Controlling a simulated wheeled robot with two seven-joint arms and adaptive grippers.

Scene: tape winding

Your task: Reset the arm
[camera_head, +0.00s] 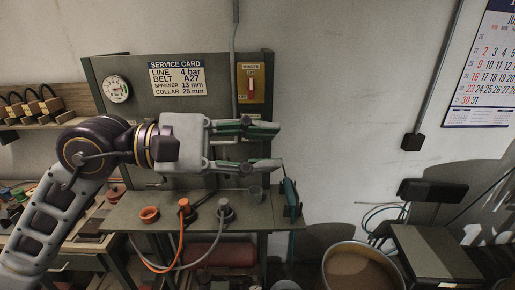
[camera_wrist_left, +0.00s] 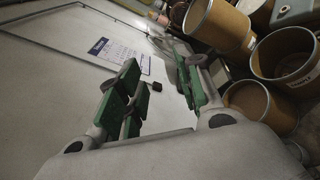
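My left gripper (camera_head: 262,146) reaches in from the left in the head view, in front of the green-grey panel (camera_head: 130,120). Its fingers point right and stand apart with nothing between them. In the left wrist view the green finger pads (camera_wrist_left: 155,100) also show a clear gap, with wall and calendar beyond. My left arm (camera_head: 48,215) rises from the lower left to the wrist. My right gripper is in neither view.
A gauge (camera_head: 117,88), service card (camera_head: 177,78) and switch (camera_head: 250,84) are on the panel. A round bin (camera_head: 338,252) stands lower right.

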